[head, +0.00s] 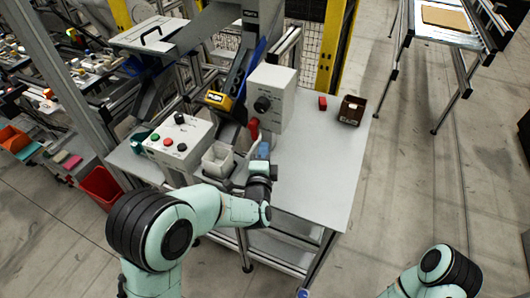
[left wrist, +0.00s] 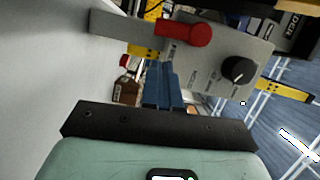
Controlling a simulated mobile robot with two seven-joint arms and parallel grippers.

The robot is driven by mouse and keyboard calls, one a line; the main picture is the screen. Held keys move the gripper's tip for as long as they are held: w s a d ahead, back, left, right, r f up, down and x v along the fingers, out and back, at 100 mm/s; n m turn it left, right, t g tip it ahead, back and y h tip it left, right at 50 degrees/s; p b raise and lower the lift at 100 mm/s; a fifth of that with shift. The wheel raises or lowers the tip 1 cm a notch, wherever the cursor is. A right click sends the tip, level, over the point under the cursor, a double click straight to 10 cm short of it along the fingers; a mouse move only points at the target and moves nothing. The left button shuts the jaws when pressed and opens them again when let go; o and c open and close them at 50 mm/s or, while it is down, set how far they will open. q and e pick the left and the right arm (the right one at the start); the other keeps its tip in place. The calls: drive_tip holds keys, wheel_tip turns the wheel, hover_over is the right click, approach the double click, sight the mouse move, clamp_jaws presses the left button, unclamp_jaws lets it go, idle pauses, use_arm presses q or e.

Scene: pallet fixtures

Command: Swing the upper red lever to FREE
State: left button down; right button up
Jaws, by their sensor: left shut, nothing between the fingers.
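A red lever (head: 253,128) sits on the side of an upright light grey panel box (head: 284,82), below a black knob (head: 262,104). In the left wrist view the lever (left wrist: 188,32) shows close up with a rounded end, and the knob (left wrist: 238,70) is beside it. I cannot read which label it points to. My left gripper (head: 262,150) is in front of the box, just below the lever. Its blue fingers (left wrist: 164,84) are shut, with nothing between them, and appear apart from the lever. My right gripper is out of view.
A control box (head: 180,141) with buttons stands at left, with a light bin (head: 218,160) between it and my left gripper. A small red block (head: 322,103) and a dark brown bin (head: 351,110) are on the white table (head: 310,180).

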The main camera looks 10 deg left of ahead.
use_arm(q)
drive_tip(key=s+d+b, duration=0.1)
drive_tip(key=s, duration=0.9)
drive_tip(key=shift+d+r, duration=0.15)
drive_tip(key=shift+d, duration=0.05)
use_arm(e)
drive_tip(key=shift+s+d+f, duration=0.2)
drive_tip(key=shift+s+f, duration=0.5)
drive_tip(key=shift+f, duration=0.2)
use_arm(q)
drive_tip(key=shift+s, duration=0.1)
